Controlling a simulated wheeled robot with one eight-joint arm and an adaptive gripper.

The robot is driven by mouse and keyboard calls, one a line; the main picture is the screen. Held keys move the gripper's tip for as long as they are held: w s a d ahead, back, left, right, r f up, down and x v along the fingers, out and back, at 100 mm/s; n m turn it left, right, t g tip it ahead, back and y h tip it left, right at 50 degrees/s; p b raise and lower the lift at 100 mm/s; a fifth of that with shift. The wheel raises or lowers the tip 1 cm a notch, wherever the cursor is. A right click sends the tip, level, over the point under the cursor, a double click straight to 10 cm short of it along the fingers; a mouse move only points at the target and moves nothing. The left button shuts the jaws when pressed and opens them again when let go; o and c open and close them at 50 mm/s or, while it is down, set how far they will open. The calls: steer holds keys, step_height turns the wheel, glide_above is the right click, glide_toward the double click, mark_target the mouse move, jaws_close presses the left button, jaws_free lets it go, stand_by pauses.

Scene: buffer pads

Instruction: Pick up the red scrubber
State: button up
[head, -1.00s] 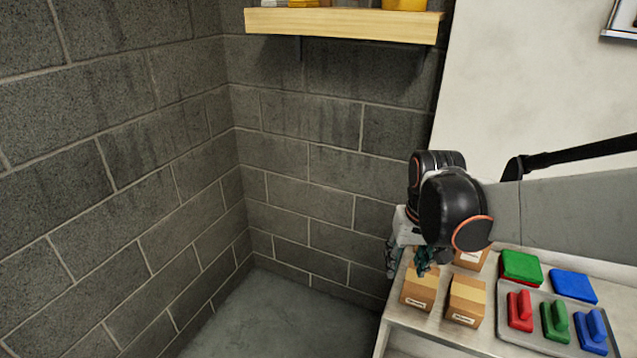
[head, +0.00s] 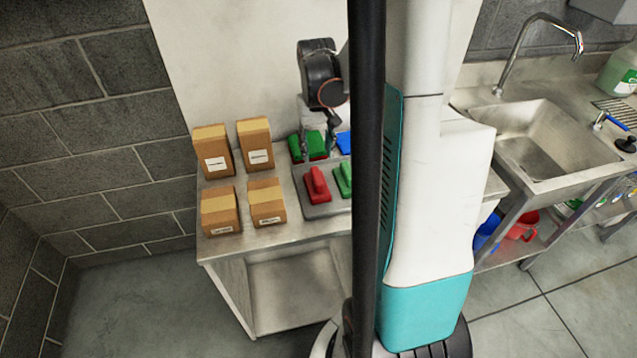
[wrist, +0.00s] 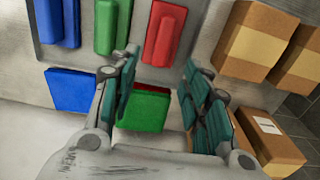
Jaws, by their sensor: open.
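The red scrubber (head: 317,184), a block with a raised handle, lies on the grey tray (head: 322,209) on the metal table. In the wrist view the red scrubber (wrist: 165,32) is just beyond my fingertips, apart from them. My gripper (wrist: 160,66) is open and empty, its teal-padded fingers on either side of a green pad (wrist: 142,112). A red pad (wrist: 152,88) shows at the edge of the green one, seemingly beneath it. In the head view my gripper (head: 318,140) is over these pads, behind the red scrubber.
A green scrubber (wrist: 113,25) and a blue scrubber (wrist: 57,22) lie beside the red one on the tray. A blue pad (wrist: 72,90) lies left of the green pad. Several cardboard boxes (head: 267,202) stand at the table's left. A sink (head: 540,140) is at right.

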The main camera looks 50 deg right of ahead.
mark_target(317, 175)
step_height(317, 175, down, 5)
steer(key=shift+r+b, duration=0.1)
steer(key=shift+b, duration=0.45)
steer(key=shift+s+a+f+b, duration=0.15)
steer(key=shift+f+b, duration=0.25)
steer(key=shift+f, duration=0.5)
steer(key=shift+s+a+f+b, duration=0.1)
steer(key=shift+f+b, duration=0.35)
steer(key=shift+f, duration=0.5)
steer(key=shift+s+a+f+b, duration=0.15)
steer(key=shift+f+b, duration=0.25)
steer(key=shift+f, duration=0.5)
jaws_close()
